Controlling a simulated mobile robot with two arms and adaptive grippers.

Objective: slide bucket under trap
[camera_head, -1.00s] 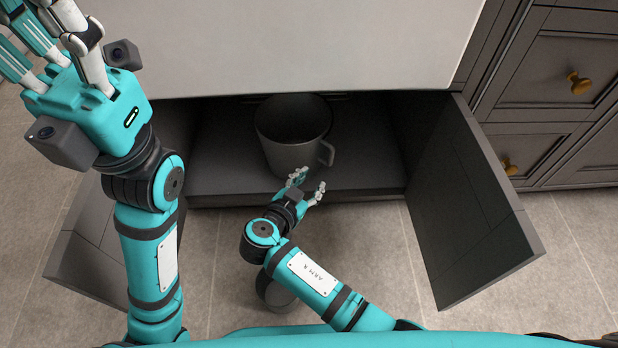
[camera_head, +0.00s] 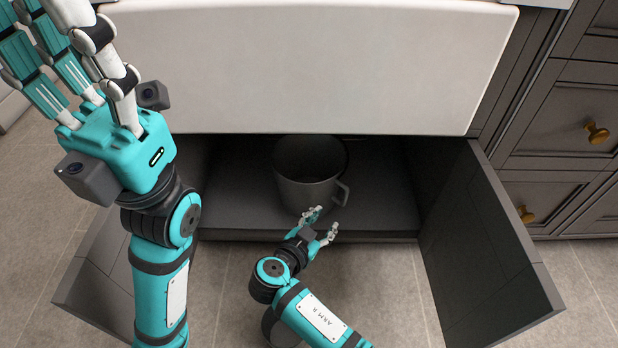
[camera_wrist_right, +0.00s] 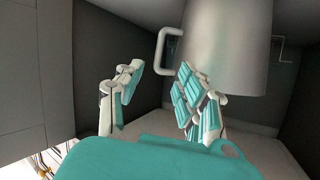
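The grey bucket (camera_head: 307,190) stands upright on the floor of the open under-sink cabinet (camera_head: 375,208), its handle on the right side. My right gripper (camera_head: 323,222) is at the cabinet's front edge, just in front of the bucket and below its handle. Its fingers are spread and hold nothing. In the right wrist view the bucket (camera_wrist_right: 228,45) rises behind the open fingers (camera_wrist_right: 160,80), with its handle at the left; I cannot tell whether a finger touches it. My left gripper (camera_head: 50,50) is raised at the left, fingers extended and empty, tips partly cut off. I cannot see the trap.
A white sink front (camera_head: 330,70) overhangs the cabinet opening and hides its upper inside. An open door (camera_head: 490,250) stands at the right, another (camera_head: 95,285) at the left. Drawers with brass knobs (camera_head: 597,133) are at the right. The tiled floor is clear in front.

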